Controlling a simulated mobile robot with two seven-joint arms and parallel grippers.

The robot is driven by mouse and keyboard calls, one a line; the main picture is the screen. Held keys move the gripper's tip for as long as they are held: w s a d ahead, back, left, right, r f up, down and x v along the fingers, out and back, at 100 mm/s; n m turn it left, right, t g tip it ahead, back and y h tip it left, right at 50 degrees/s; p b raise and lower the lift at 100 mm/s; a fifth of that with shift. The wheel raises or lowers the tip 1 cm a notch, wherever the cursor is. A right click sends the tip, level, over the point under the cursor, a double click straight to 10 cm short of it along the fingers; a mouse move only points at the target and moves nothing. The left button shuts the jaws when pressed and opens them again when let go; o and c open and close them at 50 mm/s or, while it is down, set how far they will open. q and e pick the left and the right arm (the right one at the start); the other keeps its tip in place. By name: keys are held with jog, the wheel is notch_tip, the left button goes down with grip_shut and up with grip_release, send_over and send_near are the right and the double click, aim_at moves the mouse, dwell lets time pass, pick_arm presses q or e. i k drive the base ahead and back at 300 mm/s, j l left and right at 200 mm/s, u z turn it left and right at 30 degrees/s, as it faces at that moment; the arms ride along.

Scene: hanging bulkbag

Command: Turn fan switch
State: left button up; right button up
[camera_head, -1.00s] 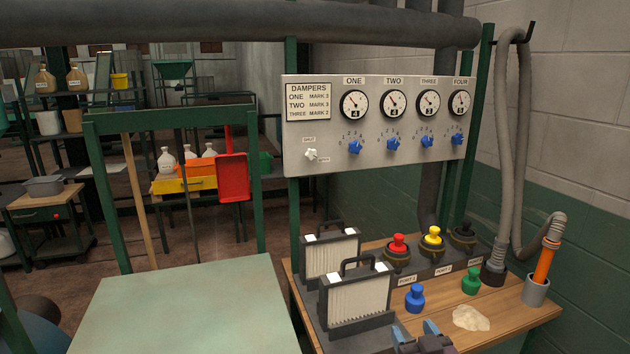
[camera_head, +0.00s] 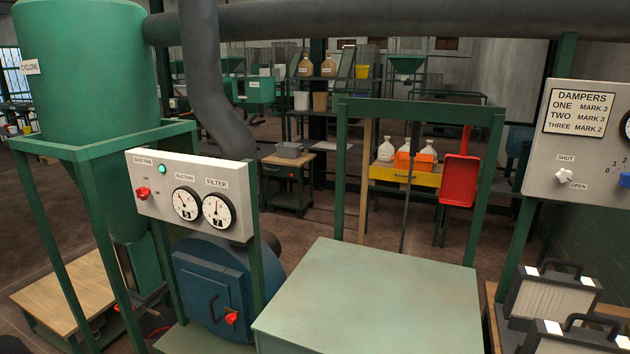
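A white panel (camera_head: 160,210) stands left of the centre, in front of the green cyclone. It has a label reading DUST FAN, a red knob switch (camera_head: 143,194) at its left, and a small green lamp (camera_head: 162,169) above that. Two round dials sit to the right, the suction dial (camera_head: 187,204) and the filter dial (camera_head: 218,211). The exact setting of the red switch is too small to tell. Neither of my grippers shows in this view.
The green cyclone (camera_head: 85,75) stands on a green frame behind the panel. A blue round housing (camera_head: 212,285) with a red-handled door is below it. A pale green table (camera_head: 375,295) fills the front middle. The dampers panel (camera_head: 580,125) is at the right edge.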

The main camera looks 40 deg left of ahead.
aim_at(143, 193)
jog(key=u, duration=2)
